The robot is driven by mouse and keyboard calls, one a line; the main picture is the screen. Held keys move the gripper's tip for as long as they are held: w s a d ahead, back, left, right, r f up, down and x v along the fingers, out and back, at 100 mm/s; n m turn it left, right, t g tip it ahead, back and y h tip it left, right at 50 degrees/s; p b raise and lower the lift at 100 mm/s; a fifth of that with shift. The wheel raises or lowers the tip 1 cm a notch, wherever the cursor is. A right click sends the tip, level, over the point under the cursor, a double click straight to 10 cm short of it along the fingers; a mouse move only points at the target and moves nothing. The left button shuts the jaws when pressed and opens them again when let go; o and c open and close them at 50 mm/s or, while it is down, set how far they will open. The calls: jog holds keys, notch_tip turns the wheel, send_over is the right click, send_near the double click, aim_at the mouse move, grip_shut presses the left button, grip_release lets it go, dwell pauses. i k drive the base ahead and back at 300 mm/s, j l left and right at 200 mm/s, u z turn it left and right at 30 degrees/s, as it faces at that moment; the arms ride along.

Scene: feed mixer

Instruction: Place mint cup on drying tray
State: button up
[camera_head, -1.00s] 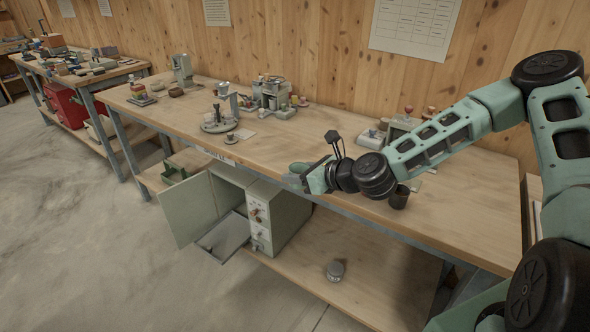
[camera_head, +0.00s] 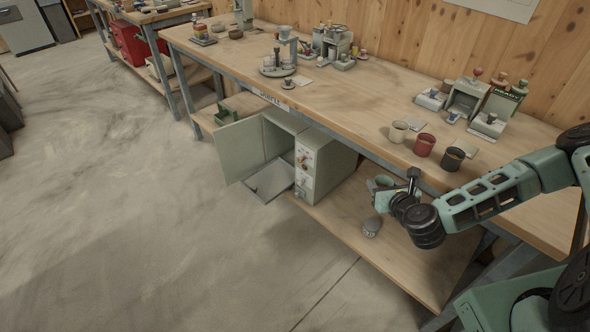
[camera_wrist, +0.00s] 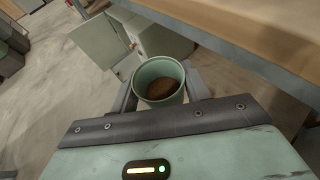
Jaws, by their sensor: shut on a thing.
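The mint cup (camera_wrist: 160,77) holds brown grainy material and sits upright between my fingers in the wrist view. It also shows in the head view (camera_head: 384,181). My gripper (camera_head: 380,187) is shut on it, off the bench's front edge and right of the cabinet. A flat grey tray-like panel (camera_head: 269,182) sticks out low at the front of the open cabinet (camera_head: 325,165); I take it for the drying tray. It looks empty. The cup is apart from it, to its right.
The cabinet door (camera_head: 240,149) stands open at the left. A small grey object (camera_head: 371,227) lies on the lower shelf (camera_head: 345,222). Open floor lies in front.

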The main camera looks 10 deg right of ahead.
aim_at(275, 178)
jog(key=i+j, duration=0.15)
jog(key=j, duration=0.25)
jog(key=i+j, duration=0.1)
jog(key=j, duration=0.35)
jog(key=i+j, duration=0.15)
jog(key=j, duration=0.25)
jog(key=i+j, duration=0.15)
jog(key=j, duration=0.3)
jog(key=i+j, duration=0.15)
jog(key=j, duration=0.25)
jog(key=j+z, duration=0.25)
jog(key=z, duration=0.15)
jog(key=i+j+z, duration=0.1)
jog(key=j+z, duration=0.5)
jog(key=z, duration=0.15)
